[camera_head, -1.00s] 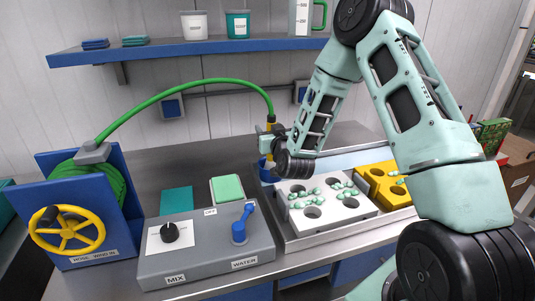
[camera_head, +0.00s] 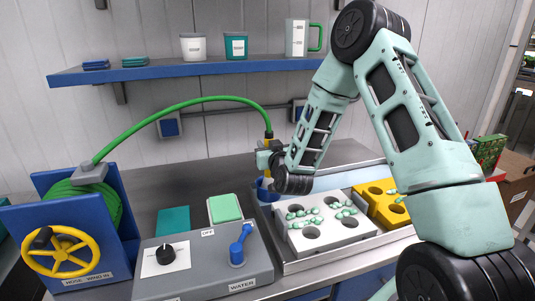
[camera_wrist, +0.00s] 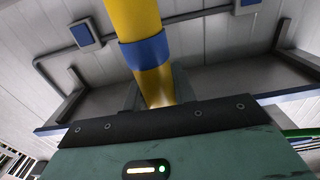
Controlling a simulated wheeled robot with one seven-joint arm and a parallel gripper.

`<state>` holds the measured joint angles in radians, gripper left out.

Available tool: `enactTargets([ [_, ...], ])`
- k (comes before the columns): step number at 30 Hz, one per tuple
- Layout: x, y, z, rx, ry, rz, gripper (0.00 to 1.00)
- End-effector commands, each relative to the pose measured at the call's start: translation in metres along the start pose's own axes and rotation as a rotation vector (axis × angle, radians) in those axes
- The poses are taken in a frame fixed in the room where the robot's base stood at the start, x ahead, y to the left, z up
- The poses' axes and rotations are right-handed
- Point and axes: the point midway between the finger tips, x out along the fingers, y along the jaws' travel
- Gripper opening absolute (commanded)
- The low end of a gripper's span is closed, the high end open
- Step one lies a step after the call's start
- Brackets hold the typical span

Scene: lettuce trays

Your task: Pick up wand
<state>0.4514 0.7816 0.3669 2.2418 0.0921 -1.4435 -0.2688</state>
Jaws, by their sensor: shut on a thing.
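The wand is a yellow tube with a blue band, and the green hose (camera_head: 190,108) runs to its top. In the wrist view the wand (camera_wrist: 134,20) stands between the fingers of my gripper (camera_wrist: 152,95), which is shut on it. In the head view the yellow top of the wand (camera_head: 267,142) shows just above my gripper (camera_head: 266,158).
A hose reel (camera_head: 75,225) with a yellow wheel stands at the left. A grey control box (camera_head: 205,265) has a black knob and a blue lever. A white tray (camera_head: 330,238) and a yellow tray (camera_head: 385,205) hold seedlings. A blue shelf (camera_head: 200,68) with cups hangs behind.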

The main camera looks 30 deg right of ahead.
Motion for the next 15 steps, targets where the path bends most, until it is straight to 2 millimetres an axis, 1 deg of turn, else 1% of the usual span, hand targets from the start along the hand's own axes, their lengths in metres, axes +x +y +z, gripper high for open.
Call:
enactTargets([
  [1, 0.000, 0.000, -0.007, -0.001, 0.005, -0.001, 0.00],
  [5, 0.000, 0.000, -0.022, -0.001, 0.005, 0.000, 0.00],
  [15, 0.000, 0.000, -0.067, 0.000, 0.006, 0.000, 0.00],
])
